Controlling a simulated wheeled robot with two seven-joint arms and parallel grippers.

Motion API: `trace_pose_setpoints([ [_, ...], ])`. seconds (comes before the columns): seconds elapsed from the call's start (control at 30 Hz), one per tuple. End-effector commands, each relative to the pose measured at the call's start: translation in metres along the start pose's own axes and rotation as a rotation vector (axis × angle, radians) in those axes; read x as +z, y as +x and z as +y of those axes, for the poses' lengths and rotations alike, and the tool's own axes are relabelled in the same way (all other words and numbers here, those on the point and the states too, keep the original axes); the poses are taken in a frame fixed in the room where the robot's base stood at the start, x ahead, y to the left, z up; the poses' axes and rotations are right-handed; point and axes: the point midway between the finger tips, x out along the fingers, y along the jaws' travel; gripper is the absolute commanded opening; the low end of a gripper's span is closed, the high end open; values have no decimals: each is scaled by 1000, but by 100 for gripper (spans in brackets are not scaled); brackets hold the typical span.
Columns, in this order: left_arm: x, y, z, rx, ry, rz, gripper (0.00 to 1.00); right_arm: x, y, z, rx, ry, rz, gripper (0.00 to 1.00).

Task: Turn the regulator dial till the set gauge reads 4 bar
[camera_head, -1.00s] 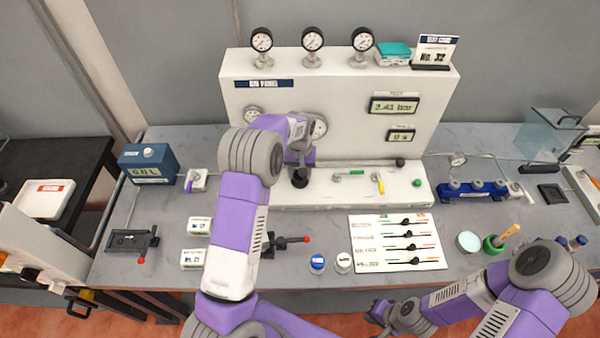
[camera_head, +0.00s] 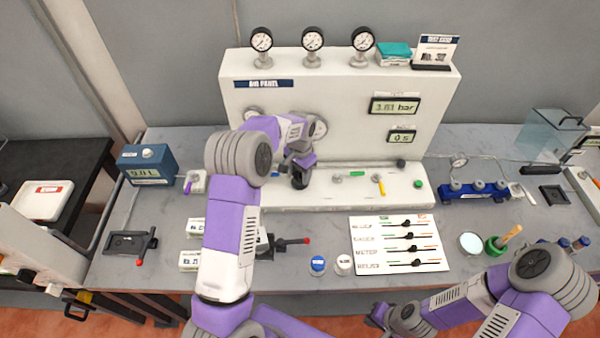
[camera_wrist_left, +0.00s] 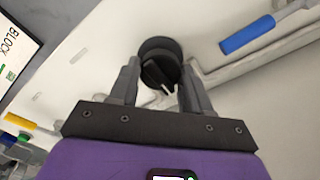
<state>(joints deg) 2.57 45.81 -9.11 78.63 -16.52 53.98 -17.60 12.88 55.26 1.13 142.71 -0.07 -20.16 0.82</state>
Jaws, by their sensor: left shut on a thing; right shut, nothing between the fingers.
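The dark regulator dial (camera_wrist_left: 158,64) sits between the two fingers of my left gripper (camera_wrist_left: 160,85) in the left wrist view; the fingers are shut on it. In the head view my left gripper (camera_head: 299,170) is at the panel's ledge, and its arm hides part of the panel. The set display (camera_head: 395,105) on the white air panel (camera_head: 345,85) seems to read 3.61 bar, its first digit blurred. The display below it (camera_head: 401,136) seems to show 0 s. My right gripper (camera_head: 385,318) is shut and empty near the table's front edge.
Three round gauges (camera_head: 312,38) stand on top of the panel. Green and yellow handles (camera_head: 379,186) lie along the ledge right of the dial.

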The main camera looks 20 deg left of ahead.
Motion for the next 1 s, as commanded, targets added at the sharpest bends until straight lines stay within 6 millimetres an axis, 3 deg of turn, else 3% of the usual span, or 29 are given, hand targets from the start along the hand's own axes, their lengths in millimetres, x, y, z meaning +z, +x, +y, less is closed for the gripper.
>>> trace_pose_setpoints([
  [0.47,-1,-2,-1,-2,15,5,17,0,0,0,0,0,0,0],
  [0.5,-1,-2,-1,-2,15,5,49,0,0,0,0,0,0,0],
  [0.67,-1,-1,-1,-2,15,4,73,0,0,0,0,0,0,0],
  [1.0,-1,-5,0,-1,15,2,73,0,0,0,0,0,0,0],
])
